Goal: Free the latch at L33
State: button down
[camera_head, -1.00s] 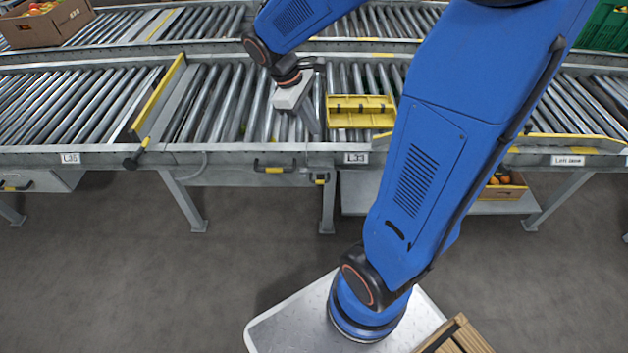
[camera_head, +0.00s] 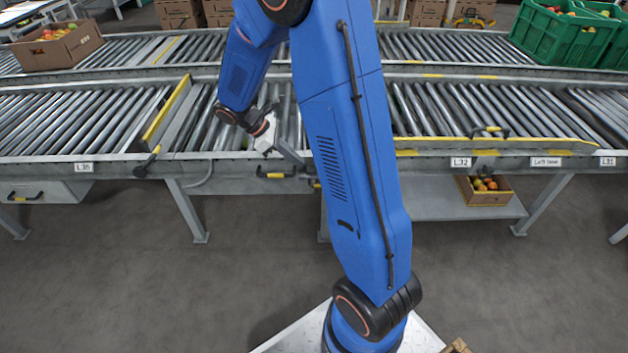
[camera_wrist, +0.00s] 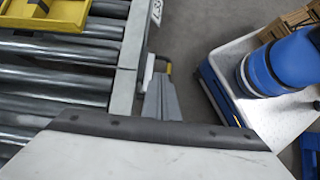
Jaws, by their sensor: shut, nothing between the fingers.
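The latch below the rail (camera_head: 315,183) is a small yellow and black piece, mostly hidden behind my arm in the head view. In the wrist view a yellow-tipped latch handle (camera_wrist: 167,68) shows just beyond my fingertips, beside the grey rail. My gripper (camera_head: 302,161) is shut and empty, pointing down and right at the conveyor's front edge. Its grey fingers also show in the wrist view (camera_wrist: 160,82). They overlap the latch in that picture; I cannot tell if they touch it. A white label (camera_wrist: 156,12), only partly in view, sits on the rail. The L33 label is hidden in the head view.
A yellow tray (camera_wrist: 42,14) lies on the rollers. A black and yellow handle (camera_head: 275,173) is on the front rail left of the latch. A yellow-edged divider (camera_head: 167,108) crosses the rollers. A box of tomatoes (camera_head: 485,197) sits on the lower shelf. The front floor is clear.

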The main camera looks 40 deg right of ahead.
aim_at(316, 176)
jog(key=shift+f, duration=0.1)
dwell(0.3)
jog(key=x, duration=1)
jog(key=shift+d, duration=0.1)
jog(key=s+d, duration=0.2)
jog(key=d, duration=0.1)
jog(key=shift+s+d, duration=0.1)
dwell(0.5)
jog(key=v, duration=1)
dwell(0.4)
